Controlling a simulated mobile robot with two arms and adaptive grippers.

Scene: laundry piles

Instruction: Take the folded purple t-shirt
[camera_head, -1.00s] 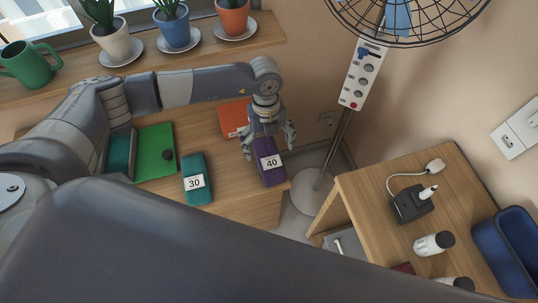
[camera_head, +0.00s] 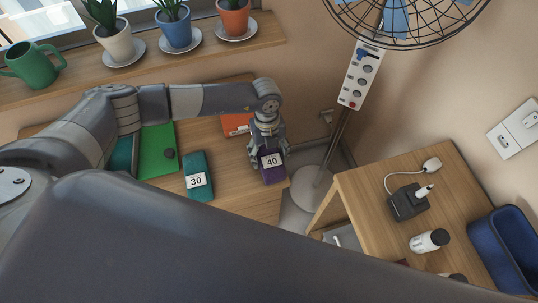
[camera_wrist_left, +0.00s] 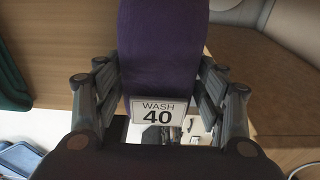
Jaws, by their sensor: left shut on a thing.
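The folded purple t-shirt (camera_head: 273,175) lies at the right end of the wooden surface in the head view, with a white "40" label facing up. In the left wrist view, the purple t-shirt (camera_wrist_left: 160,55) fills the middle, its label reading "WASH 40". My left gripper (camera_head: 268,155) is over it, with fingers on both sides. The left wrist view shows the fingers of my left gripper (camera_wrist_left: 160,95) closed against the shirt's sides. I cannot tell whether the shirt is lifted off the surface. My right gripper is not in view.
A teal folded cloth (camera_head: 198,174) labelled "30" lies left of the purple one. A green item (camera_head: 158,152) and an orange item (camera_head: 236,124) lie farther back. A fan stand (camera_head: 338,140) rises behind on the right. A wooden side table (camera_head: 370,190) stands at right with a bottle (camera_head: 429,240).

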